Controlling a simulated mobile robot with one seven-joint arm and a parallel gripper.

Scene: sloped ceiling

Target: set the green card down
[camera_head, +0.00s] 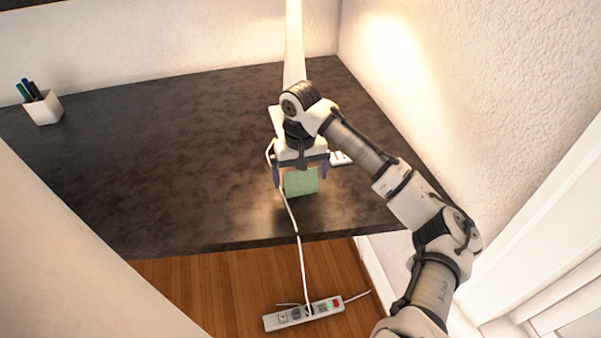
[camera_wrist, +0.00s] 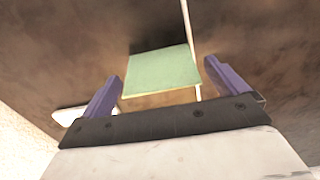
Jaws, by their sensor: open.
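The green card (camera_head: 301,182) is at the right part of the dark desk (camera_head: 170,150), near its front edge. My gripper (camera_head: 300,178) points down over the desk, with one purple finger on each side of the card. In the wrist view, the card (camera_wrist: 160,72) lies between the spread fingertips of my gripper (camera_wrist: 160,72), with a narrow gap on both sides. My gripper is open and does not grip it. Whether the card's lower edge touches the desk I cannot tell.
A white cable (camera_head: 296,222) passes by the card and over the desk edge to a power strip (camera_head: 303,314) on the wooden floor. A small white object (camera_head: 341,158) lies behind my gripper. A pen cup (camera_head: 43,107) stands far left. The desk's middle is clear.

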